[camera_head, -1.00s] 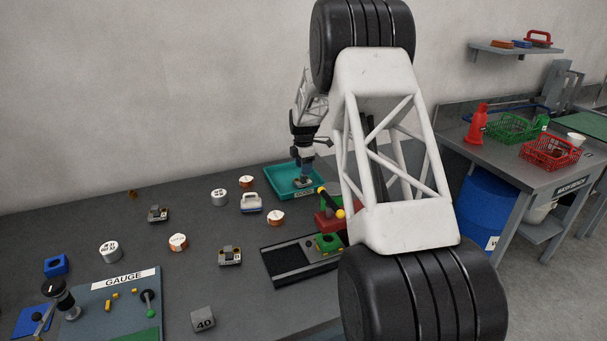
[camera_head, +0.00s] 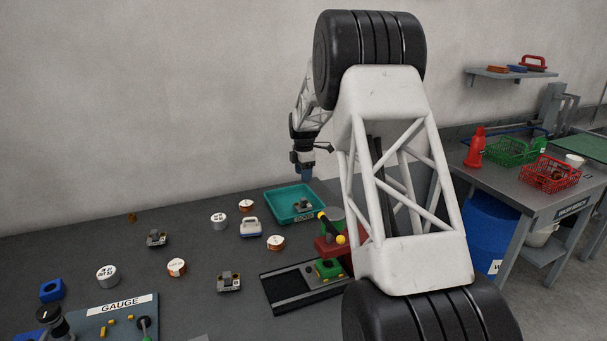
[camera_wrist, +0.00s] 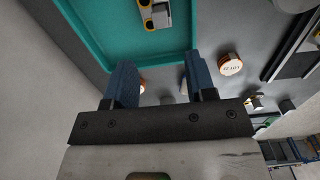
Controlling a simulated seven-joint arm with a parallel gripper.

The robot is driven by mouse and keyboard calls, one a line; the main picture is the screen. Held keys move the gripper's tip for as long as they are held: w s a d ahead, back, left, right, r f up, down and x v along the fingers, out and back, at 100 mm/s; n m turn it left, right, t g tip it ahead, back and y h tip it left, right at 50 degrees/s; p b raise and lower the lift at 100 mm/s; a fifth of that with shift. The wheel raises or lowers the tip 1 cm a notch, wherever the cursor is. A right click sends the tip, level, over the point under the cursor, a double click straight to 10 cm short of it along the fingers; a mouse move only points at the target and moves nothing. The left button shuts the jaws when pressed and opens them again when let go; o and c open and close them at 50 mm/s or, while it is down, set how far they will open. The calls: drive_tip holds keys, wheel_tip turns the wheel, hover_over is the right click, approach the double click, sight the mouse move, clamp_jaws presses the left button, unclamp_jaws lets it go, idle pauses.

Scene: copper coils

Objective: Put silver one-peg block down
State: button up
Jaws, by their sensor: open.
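A small silver block (camera_head: 303,204) lies on the floor of the teal tray (camera_head: 276,207); its peg count is too small to tell in the head view. In the wrist view the silver block (camera_wrist: 160,14) shows in part at the top edge, with yellow and dark parts, inside the tray (camera_wrist: 107,50). My gripper (camera_head: 306,178) is above the tray and apart from the block. In the wrist view its two blue fingers (camera_wrist: 160,78) are spread with nothing between them.
Two similar silver blocks (camera_head: 157,238) (camera_head: 229,282) stand on the grey table.

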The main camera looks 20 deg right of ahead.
idle(0.4)
drive_tip(key=s+a+r+m, duration=0.3)
drive_tip(key=s+a+r, duration=0.2)
drive_tip(key=s, duration=0.4)
drive_tip(key=s+a+r+m+t, duration=0.1)
drive_tip(key=s+a+r+m, duration=0.25)
drive_tip(key=s+r, duration=0.4)
drive_tip(key=s+a+r+m, duration=0.2)
drive_tip(key=s+a+r, duration=0.25)
drive_tip(key=s, duration=0.65)
drive_tip(key=s+a+f+m, duration=0.1)
drive_tip(key=s+a+m, duration=0.2)
drive_tip(key=s, duration=0.8)
drive_tip(key=s+a+f+m+t, duration=0.1)
drive_tip(key=s+a+f+m, duration=0.1)
drive_tip(key=s, duration=0.9)
drive_tip(key=s+a+f+m, duration=0.2)
drive_tip(key=s+a+m, duration=0.2)
drive_tip(key=s, duration=0.8)
drive_tip(key=shift+m+t, duration=0.3)
drive_tip(key=shift+m, duration=0.05)
drive_tip(key=shift+o, duration=0.4)
drive_tip(key=shift+a, duration=0.1)
drive_tip(key=shift+w, duration=0.1)
